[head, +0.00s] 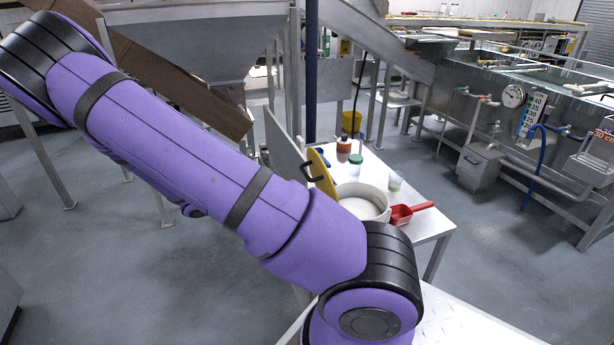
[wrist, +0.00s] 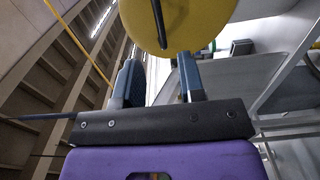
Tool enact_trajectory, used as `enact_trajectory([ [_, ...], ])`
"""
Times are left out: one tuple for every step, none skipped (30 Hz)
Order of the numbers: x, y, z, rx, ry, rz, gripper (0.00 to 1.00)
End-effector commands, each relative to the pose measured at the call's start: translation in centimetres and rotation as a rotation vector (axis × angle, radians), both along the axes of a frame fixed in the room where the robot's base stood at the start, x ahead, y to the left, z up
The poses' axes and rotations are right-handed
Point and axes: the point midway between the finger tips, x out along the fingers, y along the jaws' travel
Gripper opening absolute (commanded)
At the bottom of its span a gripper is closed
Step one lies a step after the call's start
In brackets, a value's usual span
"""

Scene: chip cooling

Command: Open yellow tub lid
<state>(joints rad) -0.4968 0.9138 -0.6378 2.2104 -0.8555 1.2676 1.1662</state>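The yellow lid (head: 323,172) stands tilted up at the left rim of the white tub (head: 352,190) in the head view. A dark handle (head: 313,171) is on its face. The tub's mouth is uncovered and pale contents show inside. In the wrist view the yellow lid (wrist: 198,22) fills the top, with the dark handle (wrist: 159,22) running down its face. My gripper (wrist: 160,72) has its two fingers apart with nothing between them. The handle lies just beyond the fingertips; I cannot tell whether they touch the lid. The head view does not show the gripper.
The tub stands on a white table (head: 428,222). A red scoop (head: 405,213), a green-capped jar (head: 355,165), an orange-brown container (head: 343,145) and a clear cup (head: 395,181) are around it. A grey panel (head: 287,150) rises left of the lid. Open floor lies right.

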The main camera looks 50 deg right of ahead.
Motion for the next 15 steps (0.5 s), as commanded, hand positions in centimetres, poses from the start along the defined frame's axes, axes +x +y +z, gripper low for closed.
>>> enact_trajectory([
  [-0.1,-0.2,0.0,-0.006,0.001,0.001,0.36],
  [-0.1,-0.3,0.0,-0.008,0.001,0.001,0.36],
  [-0.3,-0.6,0.0,-0.008,0.001,0.001,0.36],
  [-0.4,-0.8,0.0,-0.007,0.002,0.001,0.36],
  [-0.6,-1.1,0.0,-0.007,0.002,0.001,0.36],
  [-0.9,-1.6,0.0,-0.006,0.003,0.0,0.36],
  [-1.2,-1.9,0.0,-0.007,0.002,-0.001,0.36],
  [-1.4,-2.4,0.0,-0.006,0.001,-0.002,0.36],
  [-1.8,-3.0,0.0,-0.006,0.002,-0.001,0.36],
  [-2.1,-3.4,0.0,-0.006,0.003,-0.002,0.36],
  [-2.4,-3.9,0.1,-0.005,0.003,-0.002,0.36],
  [-2.8,-4.5,0.1,-0.004,0.003,-0.001,0.36],
  [-3.1,-5.0,0.1,-0.006,0.002,-0.003,0.36],
  [-3.3,-5.4,0.1,-0.006,0.002,-0.002,0.36],
  [-3.7,-6.0,0.1,-0.004,0.003,-0.001,0.36],
])
